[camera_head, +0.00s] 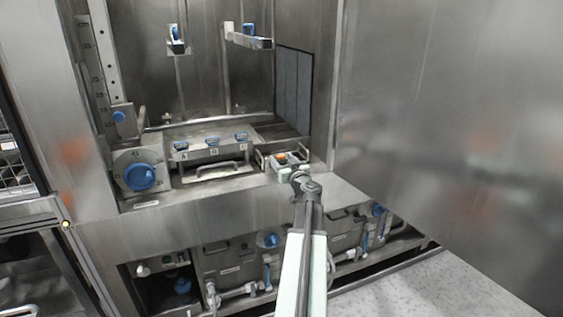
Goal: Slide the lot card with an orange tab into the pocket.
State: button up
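A small orange patch, which looks like the card's orange tab (282,158), shows at a small metal holder (263,160) on the right of the machine's ledge. I cannot tell the card's body from the holder, nor whether the holder is the pocket. My gripper (286,174) is just in front of and below the orange patch, at the end of my arm. It is small and partly hidden by my wrist. I cannot see whether its fingers are apart or touch anything.
A blue knob (140,177) and a panel with blue latches (213,141) stand left of the holder. Two brackets (248,39) stick out above. A large steel panel (450,140) bounds the right side. Pipes and blue-handled valves (271,240) are below the ledge.

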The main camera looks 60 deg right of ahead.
jog(key=v, duration=0.7)
jog(key=shift+s+a, duration=0.25)
jog(key=shift+s, duration=0.05)
